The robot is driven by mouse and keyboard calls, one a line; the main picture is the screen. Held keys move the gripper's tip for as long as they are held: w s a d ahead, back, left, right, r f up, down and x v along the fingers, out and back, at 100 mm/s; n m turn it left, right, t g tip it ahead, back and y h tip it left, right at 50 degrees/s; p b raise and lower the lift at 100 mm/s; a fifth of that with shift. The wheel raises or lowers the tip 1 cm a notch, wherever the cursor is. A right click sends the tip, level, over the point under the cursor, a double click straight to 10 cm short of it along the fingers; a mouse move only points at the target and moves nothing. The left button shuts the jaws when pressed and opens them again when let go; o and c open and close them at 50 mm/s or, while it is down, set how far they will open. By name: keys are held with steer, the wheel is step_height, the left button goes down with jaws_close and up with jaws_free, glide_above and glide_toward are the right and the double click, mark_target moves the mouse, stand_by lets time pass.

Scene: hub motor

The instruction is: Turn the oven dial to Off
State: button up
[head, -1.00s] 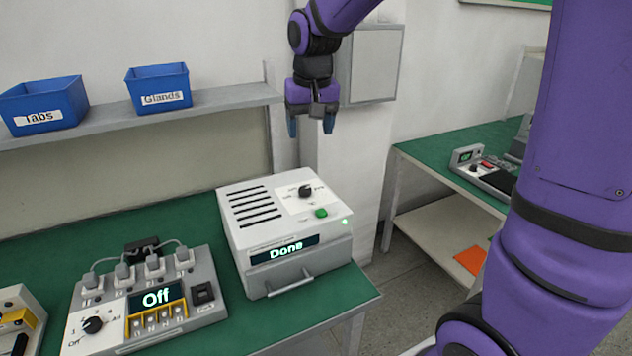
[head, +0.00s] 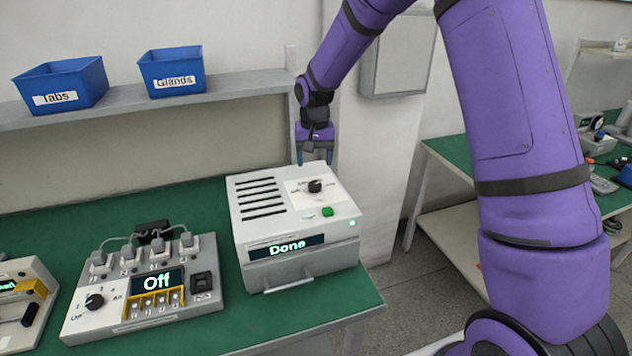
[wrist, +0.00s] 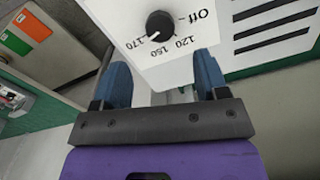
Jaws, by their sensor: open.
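The oven (head: 290,255) is a white box on the green bench, with slots on top, a green button (head: 327,211) and a display reading "Done". Its black dial (head: 315,186) sits on the top panel. In the wrist view the dial (wrist: 160,25) shows a scale of Off, 120, 150 and 170, and its white mark points toward 170. My gripper (head: 315,160) is open and empty, pointing down just behind the oven's top. In the wrist view its two blue fingers (wrist: 160,85) are spread apart, with the dial beyond them, untouched.
Blue bins (head: 172,72) sit on the shelf behind. A grey wall box (head: 397,60) hangs behind my arm.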

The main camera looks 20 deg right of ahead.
mark_target(315, 184)
step_height(315, 184, down, 8)
steer(key=shift+r, duration=0.15)
stand_by(0.3)
steer(key=c, duration=0.9)
